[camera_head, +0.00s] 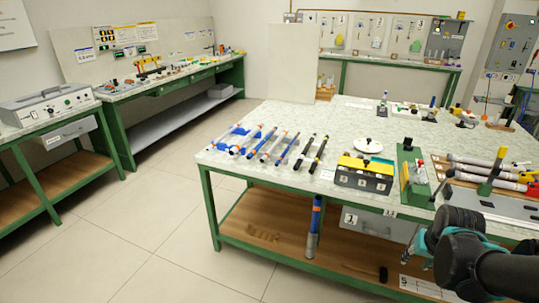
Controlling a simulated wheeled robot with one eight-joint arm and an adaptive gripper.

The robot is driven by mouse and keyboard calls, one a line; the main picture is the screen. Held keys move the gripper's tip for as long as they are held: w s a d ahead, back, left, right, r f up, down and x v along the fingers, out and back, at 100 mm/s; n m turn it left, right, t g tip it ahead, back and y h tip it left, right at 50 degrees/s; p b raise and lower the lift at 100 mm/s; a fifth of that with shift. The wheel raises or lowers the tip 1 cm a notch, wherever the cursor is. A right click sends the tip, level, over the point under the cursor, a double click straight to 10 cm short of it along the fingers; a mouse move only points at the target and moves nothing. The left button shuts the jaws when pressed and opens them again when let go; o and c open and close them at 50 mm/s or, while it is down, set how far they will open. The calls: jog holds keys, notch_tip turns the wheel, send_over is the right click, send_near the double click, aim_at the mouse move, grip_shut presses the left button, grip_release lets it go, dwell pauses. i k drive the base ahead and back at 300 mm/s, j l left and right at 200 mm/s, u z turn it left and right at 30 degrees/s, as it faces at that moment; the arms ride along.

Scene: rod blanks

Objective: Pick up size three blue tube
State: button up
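A row of several rods lies on the near left of the green-framed table (290,122). Those at the left are blue and white, such as a blue tube (245,140); others have orange bands. Two dark rods (311,152) lie at the row's right end. Another blue tube (316,213) with a grey lower part stands upright below the tabletop, by the lower shelf. Size marks are too small to read, so I cannot tell which tube is size three. My gripper (418,250) is at the lower right, apart from the rods, partly hidden by my dark arm; its opening is unclear.
A black and yellow box (363,173), a green fixture (413,177) and grey cylinders (485,172) occupy the table's right side. A white disc (368,145) lies behind the box. Workbenches line the left and back walls. The floor left of the table is clear.

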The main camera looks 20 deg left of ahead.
aim_at(261, 143)
jog(key=j+z, duration=0.2)
jog(key=j, duration=0.8)
jog(key=j+z, duration=0.2)
jog(key=j, duration=0.85)
jog(key=k+j+z, duration=0.2)
jog(key=j, duration=0.8)
jog(key=j+z, duration=0.15)
jog(key=j, duration=0.35)
jog(key=j+z, duration=0.1)
jog(key=j, duration=0.35)
jog(key=k+j+z, duration=0.15)
jog(key=j, duration=0.35)
jog(key=j+z, duration=0.1)
jog(key=j, duration=0.35)
jog(key=k+j+z, duration=0.15)
jog(key=j, duration=0.3)
jog(key=i+j+z, duration=0.15)
jog(key=j, duration=0.6)
jog(key=j+z, duration=0.1)
jog(key=j, duration=0.6)
jog(key=k+l+u, duration=0.1)
jog(key=l+u, duration=0.25)
jog(key=l, duration=0.7)
